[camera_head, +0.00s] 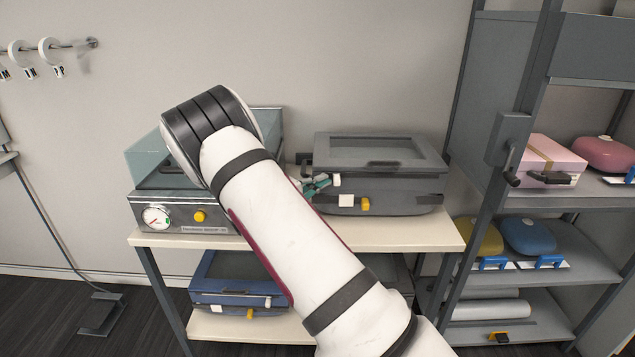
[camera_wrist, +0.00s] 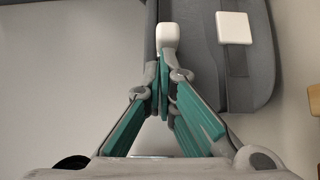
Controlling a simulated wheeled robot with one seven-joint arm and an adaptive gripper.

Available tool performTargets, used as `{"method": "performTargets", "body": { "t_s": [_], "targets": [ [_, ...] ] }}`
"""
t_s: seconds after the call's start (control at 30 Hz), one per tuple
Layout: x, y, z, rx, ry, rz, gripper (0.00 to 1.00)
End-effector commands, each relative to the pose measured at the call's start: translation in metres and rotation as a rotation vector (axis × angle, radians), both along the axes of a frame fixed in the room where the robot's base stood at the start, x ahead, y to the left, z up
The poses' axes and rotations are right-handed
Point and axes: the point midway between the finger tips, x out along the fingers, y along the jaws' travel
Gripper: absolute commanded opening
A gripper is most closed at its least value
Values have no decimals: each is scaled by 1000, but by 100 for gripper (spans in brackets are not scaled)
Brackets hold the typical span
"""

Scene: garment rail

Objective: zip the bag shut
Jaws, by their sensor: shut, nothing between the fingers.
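The grey bag (camera_head: 420,160) sits on the upper shelf of the table, its dark panelled lid lying over the body. Its side also shows in the wrist view (camera_wrist: 197,70). A small white block (camera_head: 336,180), possibly the zip pull, is at the bag's front left corner; it also shows in the wrist view (camera_wrist: 167,38). My gripper (camera_head: 326,182) is at that corner, its teal fingers shut and empty. In the wrist view the fingertips (camera_wrist: 164,66) are just short of the white block; I cannot tell whether they touch it. How far the zip is closed is unclear.
A clear-lidded machine with a gauge (camera_head: 155,217) stands left of the bag, partly behind my arm. A blue case (camera_head: 225,285) is on the lower shelf. A grey rack (camera_head: 590,187) with pink, yellow and blue cases stands close on the right.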

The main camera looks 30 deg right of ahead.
Motion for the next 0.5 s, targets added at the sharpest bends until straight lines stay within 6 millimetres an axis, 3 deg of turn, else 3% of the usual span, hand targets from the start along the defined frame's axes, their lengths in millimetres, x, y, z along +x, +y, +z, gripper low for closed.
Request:
{"method": "performTargets", "body": {
  "t_s": [0.27, 0.5],
  "targets": [
    [-9, -11, 1, 1, 1, -2, 0],
    [-43, -57, 4, -3, 6, -8, 0]
  ]
}}
